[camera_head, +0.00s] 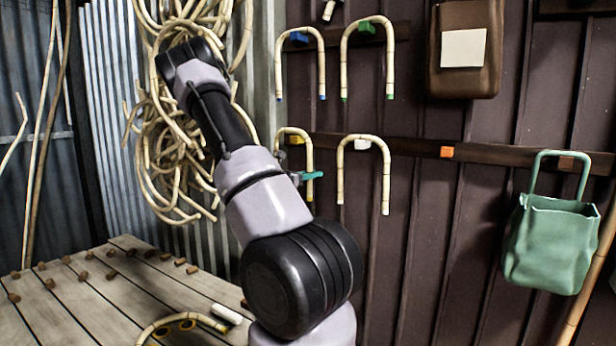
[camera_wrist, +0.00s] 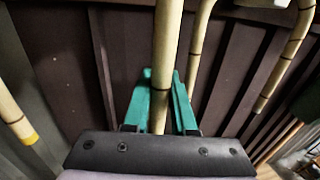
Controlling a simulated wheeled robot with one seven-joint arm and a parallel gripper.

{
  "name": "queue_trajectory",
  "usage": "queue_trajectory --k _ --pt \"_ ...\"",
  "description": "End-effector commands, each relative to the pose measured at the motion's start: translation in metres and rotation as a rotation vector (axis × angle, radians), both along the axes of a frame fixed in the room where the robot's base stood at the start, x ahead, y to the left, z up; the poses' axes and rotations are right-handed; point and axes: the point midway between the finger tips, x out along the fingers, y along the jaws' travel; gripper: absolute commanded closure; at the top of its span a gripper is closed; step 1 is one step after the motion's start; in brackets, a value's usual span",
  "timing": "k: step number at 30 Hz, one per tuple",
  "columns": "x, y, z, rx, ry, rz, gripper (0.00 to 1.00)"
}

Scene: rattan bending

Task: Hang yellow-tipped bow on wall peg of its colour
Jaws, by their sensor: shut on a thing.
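The yellow-tipped bow (camera_head: 308,145) is an upside-down U of pale jointed rattan, upright at the wall in the lower row. Its arch passes over the yellow peg (camera_head: 296,140); I cannot tell whether it rests on it. My gripper (camera_head: 311,176), with teal fingers, is shut on the bow's right leg. In the wrist view the fingers (camera_wrist: 160,112) clasp this leg (camera_wrist: 166,50) from both sides. The other leg, with its yellow tip (camera_wrist: 31,138), shows at the left edge. My arm hides part of the bow's left side in the head view.
Another bow (camera_head: 386,180) hangs close to the right on the white peg (camera_head: 362,144). Bows hang above at the blue peg (camera_head: 298,37) and green peg (camera_head: 366,27). The orange peg (camera_head: 447,152) is bare. A green bag (camera_head: 550,245) hangs right. A slatted table (camera_head: 120,300) stands lower left.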

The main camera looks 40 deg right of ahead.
Motion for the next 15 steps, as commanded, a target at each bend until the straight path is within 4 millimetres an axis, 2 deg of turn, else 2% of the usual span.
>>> queue_trajectory --k 15 --pt "0.009 -0.032 -0.006 -0.001 0.001 0.0 1.0"
